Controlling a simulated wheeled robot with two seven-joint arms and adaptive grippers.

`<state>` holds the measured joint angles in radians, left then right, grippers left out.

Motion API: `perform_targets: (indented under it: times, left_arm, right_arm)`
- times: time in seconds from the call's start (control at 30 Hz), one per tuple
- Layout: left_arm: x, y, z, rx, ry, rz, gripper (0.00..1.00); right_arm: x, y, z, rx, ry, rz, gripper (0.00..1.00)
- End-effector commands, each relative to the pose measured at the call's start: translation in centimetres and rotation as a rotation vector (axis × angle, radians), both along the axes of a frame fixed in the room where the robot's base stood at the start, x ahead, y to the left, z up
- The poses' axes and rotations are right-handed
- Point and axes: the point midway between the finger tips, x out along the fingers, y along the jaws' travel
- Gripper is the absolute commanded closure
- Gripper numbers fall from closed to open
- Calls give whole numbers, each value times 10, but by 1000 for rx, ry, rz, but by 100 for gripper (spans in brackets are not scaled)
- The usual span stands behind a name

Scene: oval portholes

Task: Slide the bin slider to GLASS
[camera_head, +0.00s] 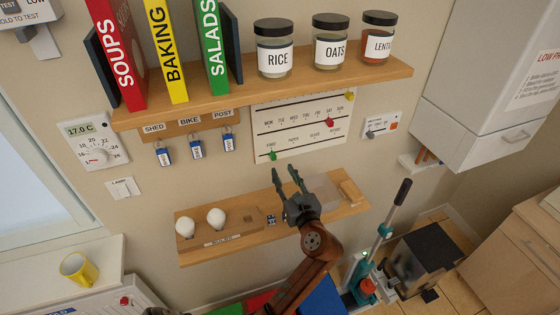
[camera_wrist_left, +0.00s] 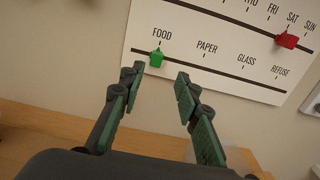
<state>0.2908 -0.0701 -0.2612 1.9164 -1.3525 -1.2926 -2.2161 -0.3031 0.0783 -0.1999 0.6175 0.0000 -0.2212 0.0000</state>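A white slider board (camera_head: 300,126) hangs on the wall below the jar shelf. Its lower track is labelled FOOD, PAPER, GLASS and REFUSE, and the green bin slider (camera_head: 272,155) sits at FOOD, at the left end. The green slider also shows under FOOD in the left wrist view (camera_wrist_left: 157,58). My left gripper (camera_head: 285,171) is open and empty, just below the board's lower left part. In the left wrist view its fingertips (camera_wrist_left: 160,73) lie to either side of the green slider's position, a little below it; contact cannot be told. My right gripper is not in view.
A red slider (camera_wrist_left: 286,40) sits near SAT on the day track above; a yellow one (camera_head: 349,96) is at the board's top right. A lower wooden shelf (camera_head: 190,254) with bulbs is beneath my gripper.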

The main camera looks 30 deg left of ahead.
Motion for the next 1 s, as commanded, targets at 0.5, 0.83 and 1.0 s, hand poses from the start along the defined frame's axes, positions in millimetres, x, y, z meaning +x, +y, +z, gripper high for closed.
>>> perform_targets:
  times: [0.5, 0.83, 1.0]
  left_arm:
    - [43, 54, 1, 1, -1, 3, 70]
    - [49, 58, 0, -1, -1, 0, 70]
    - [48, 57, 0, -1, -1, 0, 78]
  right_arm:
    - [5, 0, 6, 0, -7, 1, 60]
    - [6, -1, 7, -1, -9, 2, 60]
    - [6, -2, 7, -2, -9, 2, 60]
